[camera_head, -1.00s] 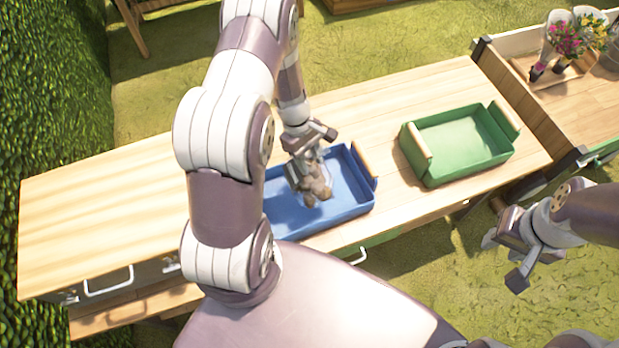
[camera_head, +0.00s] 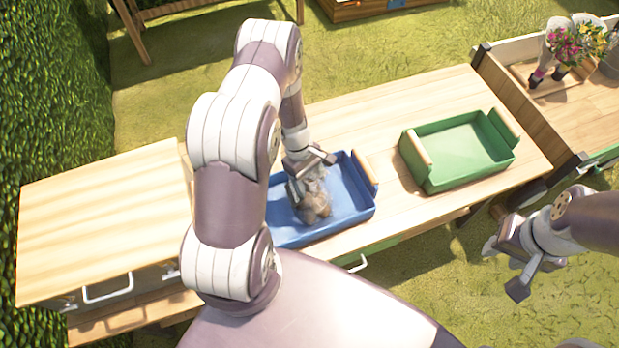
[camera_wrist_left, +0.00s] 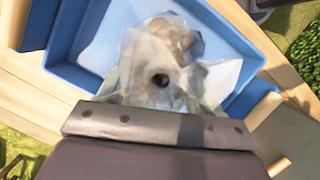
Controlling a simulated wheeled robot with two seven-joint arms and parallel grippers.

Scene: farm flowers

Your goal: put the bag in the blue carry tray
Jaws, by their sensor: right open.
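The bag (camera_head: 314,207) is translucent with brownish contents. It hangs below my left gripper (camera_head: 307,172), inside the outline of the blue carry tray (camera_head: 348,195). My left gripper looks shut on the top of the bag; its fingertips are mostly hidden. In the left wrist view, the bag (camera_wrist_left: 165,65) is over the tray floor, with the blue tray wall (camera_wrist_left: 75,40) around it. I cannot tell whether the bag touches the floor. My right gripper (camera_head: 504,266) is open and empty, off the table at the lower right.
A green carry tray (camera_head: 458,150) stands on the wooden table (camera_head: 375,142), right of the blue one. The table's left part (camera_head: 95,220) is clear. A hedge (camera_head: 50,100) borders the left side.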

